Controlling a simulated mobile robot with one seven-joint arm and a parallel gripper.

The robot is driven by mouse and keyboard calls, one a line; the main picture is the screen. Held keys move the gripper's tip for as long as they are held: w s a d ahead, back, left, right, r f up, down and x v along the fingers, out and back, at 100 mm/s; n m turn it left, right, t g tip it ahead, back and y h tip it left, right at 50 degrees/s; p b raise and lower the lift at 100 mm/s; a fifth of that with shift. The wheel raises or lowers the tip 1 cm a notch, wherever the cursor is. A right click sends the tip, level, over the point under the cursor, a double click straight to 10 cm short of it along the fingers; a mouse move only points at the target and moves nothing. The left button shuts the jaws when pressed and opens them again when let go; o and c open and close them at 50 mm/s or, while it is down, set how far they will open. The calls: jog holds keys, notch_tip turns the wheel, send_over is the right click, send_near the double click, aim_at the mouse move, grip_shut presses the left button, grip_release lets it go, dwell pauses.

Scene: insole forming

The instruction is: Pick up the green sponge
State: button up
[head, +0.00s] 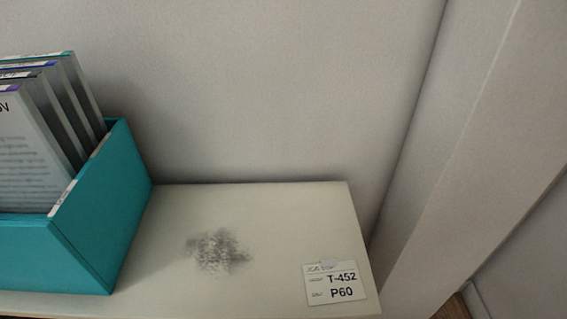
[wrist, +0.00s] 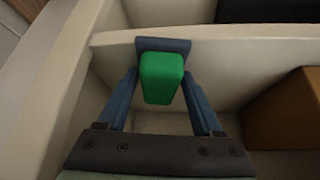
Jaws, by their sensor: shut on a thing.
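The green sponge (wrist: 162,78) is a small upright block in the wrist view. My gripper (wrist: 162,85) has its two blue fingers on either side of it and is shut on it. A flat dark blue-grey piece shows right behind the top of the sponge; I cannot tell what it is. The sponge is over a pale walled compartment (wrist: 112,42), close to its far wall. I cannot tell whether its lower end touches the floor. Neither the sponge nor my gripper shows in the head view.
A brown box (wrist: 288,112) stands at the right in the wrist view. A dark area (wrist: 265,10) lies beyond the far wall. In the head view, a teal file holder (head: 105,215) with several folders stands left on a pale surface (head: 290,215) bearing a dark smudge and label (head: 336,284).

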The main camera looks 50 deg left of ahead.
jog(key=s+d+p, duration=0.2)
jog(key=s+d, duration=0.8)
jog(key=s, duration=0.2)
jog(key=shift+s+p, duration=0.35)
jog(key=shift+s, duration=0.05)
